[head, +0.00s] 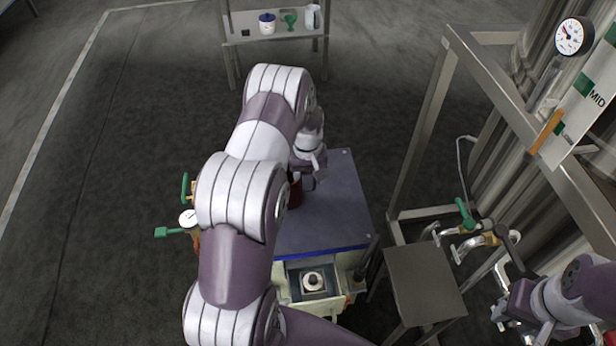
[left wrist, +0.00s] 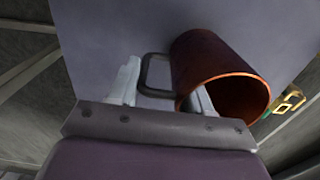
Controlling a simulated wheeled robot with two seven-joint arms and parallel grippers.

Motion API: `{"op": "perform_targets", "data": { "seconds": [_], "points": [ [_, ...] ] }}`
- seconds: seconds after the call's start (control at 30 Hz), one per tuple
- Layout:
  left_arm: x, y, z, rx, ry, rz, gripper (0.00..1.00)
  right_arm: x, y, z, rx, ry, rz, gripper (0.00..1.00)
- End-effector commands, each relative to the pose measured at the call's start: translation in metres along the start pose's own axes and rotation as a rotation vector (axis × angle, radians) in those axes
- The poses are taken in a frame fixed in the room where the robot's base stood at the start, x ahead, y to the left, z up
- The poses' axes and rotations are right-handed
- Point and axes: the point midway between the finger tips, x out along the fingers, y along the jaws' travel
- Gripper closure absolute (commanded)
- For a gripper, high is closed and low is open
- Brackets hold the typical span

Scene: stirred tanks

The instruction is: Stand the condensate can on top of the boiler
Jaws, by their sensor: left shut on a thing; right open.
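The condensate can (head: 295,191) is dark red-brown with a dark loop handle. In the head view it is over the boiler's top, partly hidden by my left arm. The boiler (head: 335,215) is a box with a flat blue-grey top. My left gripper (head: 314,178) is shut on the can at its handle. In the left wrist view the can (left wrist: 212,65) shows its open mouth, and its handle lies between the fingers (left wrist: 162,88). I cannot tell whether the can's base touches the top. My right gripper (head: 502,312) is open and empty at the lower right.
A gauge (head: 188,218) and green-handled valve (head: 172,231) stick out left of the boiler. A small grey stand (head: 425,280) and a metal frame (head: 425,140) with tanks and piping are to the right. A shelf (head: 275,38) with small vessels stands behind.

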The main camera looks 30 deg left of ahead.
Motion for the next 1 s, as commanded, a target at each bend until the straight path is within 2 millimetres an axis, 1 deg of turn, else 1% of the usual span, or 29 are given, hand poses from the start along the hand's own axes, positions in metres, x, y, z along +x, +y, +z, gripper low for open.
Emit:
{"op": "perform_targets", "data": {
  "seconds": [0.2,0.33,0.37,0.4,0.43,0.67,0.77,0.87,1.0],
  "points": [
    [0.0,0.001,-0.001,0.0,0.003,0.001,1.0,0.0,0.0,0.0,0.0,0.0,0.0,0.57],
    [0.004,0.001,-0.001,0.0,0.002,0.001,1.0,0.003,0.0,0.0,0.0,0.0,0.0,0.57],
    [0.003,0.001,0.0,0.0,0.002,0.001,0.41,0.002,0.0,0.0,0.0,0.0,0.0,0.57],
    [0.003,0.001,0.0,0.0,0.002,0.001,0.28,0.001,0.0,0.0,0.0,0.0,0.0,0.57],
    [0.003,0.001,0.0,0.0,0.002,0.001,0.25,0.002,0.0,0.0,0.0,0.0,0.0,0.57],
    [0.003,0.001,0.0,0.0,0.002,0.001,0.25,0.001,0.0,0.0,0.0,0.0,0.0,0.57],
    [-0.004,0.001,-0.001,0.0,0.003,0.001,0.25,-0.002,0.0,0.0,0.0,0.0,0.0,0.57],
    [-0.023,0.001,-0.001,0.0,0.005,0.002,0.25,-0.003,0.0,-0.001,0.0,0.0,0.0,0.57],
    [-0.062,0.001,-0.001,0.0,0.005,0.002,0.25,-0.007,0.0,-0.001,0.0,0.0,0.0,0.57]
  ]
}}
